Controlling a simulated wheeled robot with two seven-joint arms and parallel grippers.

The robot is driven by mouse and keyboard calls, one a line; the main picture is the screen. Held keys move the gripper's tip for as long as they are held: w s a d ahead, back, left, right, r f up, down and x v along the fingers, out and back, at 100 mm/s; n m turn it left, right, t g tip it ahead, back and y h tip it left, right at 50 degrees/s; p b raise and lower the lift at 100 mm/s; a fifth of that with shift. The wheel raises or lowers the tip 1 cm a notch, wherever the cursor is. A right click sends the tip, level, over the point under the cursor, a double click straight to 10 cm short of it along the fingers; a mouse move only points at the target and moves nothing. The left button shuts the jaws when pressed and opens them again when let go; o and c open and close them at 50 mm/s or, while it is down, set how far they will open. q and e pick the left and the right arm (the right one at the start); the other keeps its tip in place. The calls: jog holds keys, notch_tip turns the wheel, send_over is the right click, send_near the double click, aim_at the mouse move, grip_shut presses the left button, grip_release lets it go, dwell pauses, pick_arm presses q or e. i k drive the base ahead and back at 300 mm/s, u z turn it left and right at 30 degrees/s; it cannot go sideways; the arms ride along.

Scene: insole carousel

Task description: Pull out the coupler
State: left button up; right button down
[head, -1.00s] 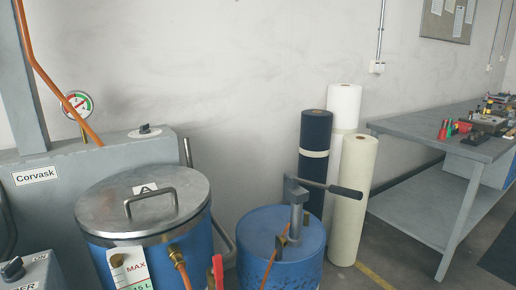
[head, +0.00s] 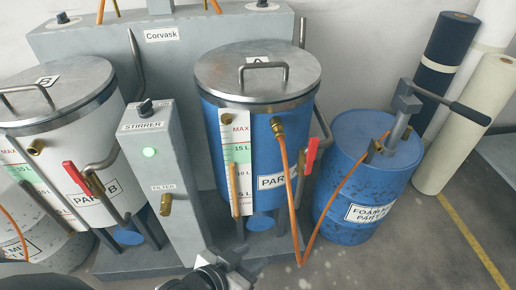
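A brass coupler (head: 277,127) sits on the upper side of the blue PART A tank (head: 228,120), with an orange hose (head: 286,185) hanging from it. The hose loops down near the floor and rises to the pump (head: 401,118) on the blue drum (head: 345,160). The coupler appears seated on the tank's port. My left gripper (head: 228,268) shows as a dark shape at the bottom edge, well below the coupler and apart from it. Its fingers are not clear enough to tell open from shut. My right gripper is out of view.
A red-handled valve (head: 312,155) and a level scale (head: 238,160) flank the coupler. The grey stirrer post (head: 165,190), with a lit green button, and the white PART B tank (head: 75,125) stand to the left. Rolls (head: 465,130) stand at the right. Floor is free at the lower right.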

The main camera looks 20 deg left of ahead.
aim_at(280, 135)
jog(key=z, duration=1.7)
jog(key=i, duration=1.6)
jog(key=u, duration=3.4)
